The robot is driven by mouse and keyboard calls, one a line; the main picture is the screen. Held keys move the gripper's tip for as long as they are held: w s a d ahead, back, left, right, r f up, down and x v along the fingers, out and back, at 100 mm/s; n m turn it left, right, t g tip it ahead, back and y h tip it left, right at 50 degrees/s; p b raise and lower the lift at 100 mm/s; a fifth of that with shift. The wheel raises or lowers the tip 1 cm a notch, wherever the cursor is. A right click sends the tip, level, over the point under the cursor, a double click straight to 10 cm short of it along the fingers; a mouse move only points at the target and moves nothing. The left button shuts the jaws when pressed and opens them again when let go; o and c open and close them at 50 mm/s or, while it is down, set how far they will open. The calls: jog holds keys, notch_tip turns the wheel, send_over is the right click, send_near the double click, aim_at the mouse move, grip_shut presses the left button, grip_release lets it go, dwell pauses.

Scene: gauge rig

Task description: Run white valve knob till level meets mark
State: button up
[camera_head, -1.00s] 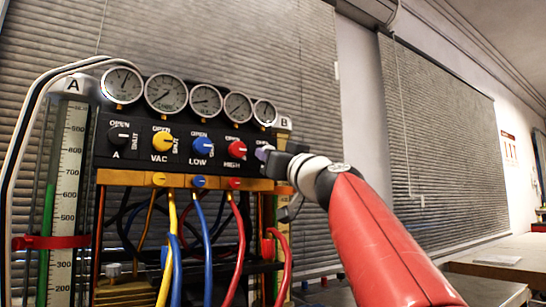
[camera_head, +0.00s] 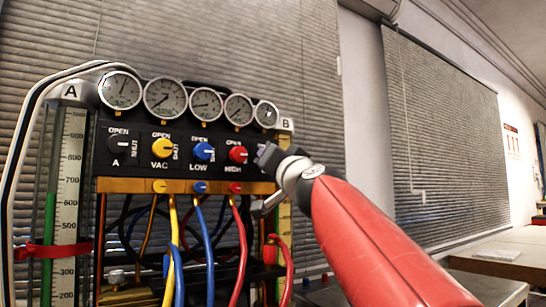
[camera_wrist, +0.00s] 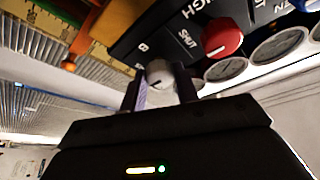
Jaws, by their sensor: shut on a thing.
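The white valve knob (camera_wrist: 158,72) sits between the two fingers of my gripper (camera_wrist: 160,90) in the wrist view, at the B end of the black panel. My gripper is shut on it. In the head view my gripper (camera_head: 266,155) covers the knob at the panel's right end. Cylinder A (camera_head: 70,160), at the left, has a numbered scale and a green column (camera_head: 49,225) topping out a little above 600. A red band (camera_head: 40,251) crosses it lower down. Cylinder B's yellowish scale (camera_head: 284,225) is partly hidden behind my arm, and I cannot read its level.
The red knob (camera_head: 238,154) is close left of my gripper, then the blue knob (camera_head: 203,151), yellow knob (camera_head: 162,147) and black knob (camera_head: 121,145). Several gauges (camera_head: 165,97) line the top. Coloured hoses (camera_head: 240,250) hang below. Open room lies to the right.

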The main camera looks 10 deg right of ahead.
jog(key=o, duration=1)
jog(key=shift+c, duration=0.2)
jog(key=a+b+v, duration=0.1)
jog(key=b+v, duration=0.2)
jog(key=v, duration=0.4)
jog(key=shift+s+d+f, duration=0.15)
jog(key=shift+s+d, duration=0.25)
jog(key=shift+d, duration=0.15)
